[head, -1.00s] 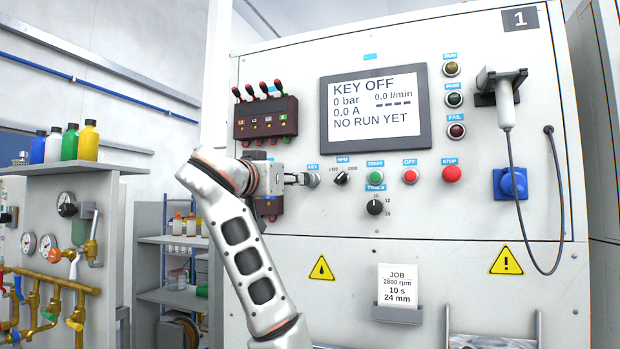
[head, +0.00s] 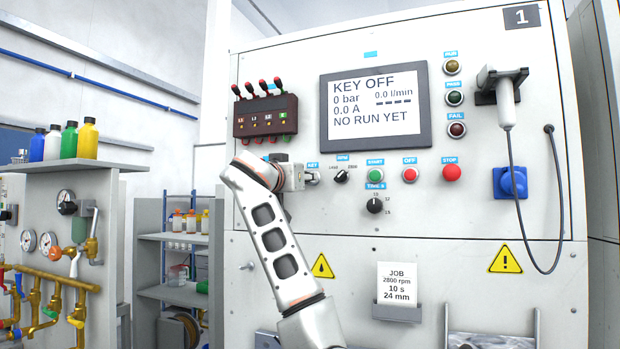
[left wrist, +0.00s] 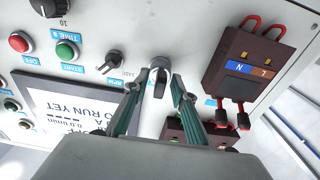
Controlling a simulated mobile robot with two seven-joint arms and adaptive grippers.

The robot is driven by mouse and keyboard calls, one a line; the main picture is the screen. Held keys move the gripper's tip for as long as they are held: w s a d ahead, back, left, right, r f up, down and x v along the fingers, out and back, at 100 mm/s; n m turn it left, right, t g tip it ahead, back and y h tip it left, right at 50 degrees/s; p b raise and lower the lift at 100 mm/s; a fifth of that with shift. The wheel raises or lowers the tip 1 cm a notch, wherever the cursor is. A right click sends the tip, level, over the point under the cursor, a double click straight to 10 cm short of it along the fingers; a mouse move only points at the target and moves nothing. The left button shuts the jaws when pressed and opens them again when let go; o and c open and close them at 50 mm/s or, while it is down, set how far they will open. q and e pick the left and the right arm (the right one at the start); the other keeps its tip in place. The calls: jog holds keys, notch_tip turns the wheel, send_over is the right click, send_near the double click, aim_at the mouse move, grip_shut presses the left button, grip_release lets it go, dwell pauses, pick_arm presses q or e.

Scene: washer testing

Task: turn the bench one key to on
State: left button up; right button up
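The key switch (head: 314,178) is on the bench panel under a blue KEY label, left of the RPM knob. My left gripper (head: 303,177) is right at it, and its fingertips are hard to make out in the head view. In the left wrist view, the key switch (left wrist: 160,82) has a dark grip and a silvery collar. It lies between the two spread fingers of my left gripper (left wrist: 157,86), with a gap visible on each side. The bench screen (head: 375,108) reads KEY OFF. My right gripper is not in view.
The RPM knob (head: 342,176), green START button (head: 375,175) and red OFF button (head: 410,175) are close to the right of the key. A dark breaker block (head: 266,117) with red-tipped levers is above left. A handheld device (head: 505,100) hangs at right.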

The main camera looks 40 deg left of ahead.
pick_arm(q)
grip_shut()
jog(key=shift+f+m+b, duration=0.15)
jog(key=shift+m+b, duration=0.45)
jog(key=shift+m, duration=0.7)
jog(key=shift+m+h, duration=0.3)
jog(key=shift+m, duration=0.4)
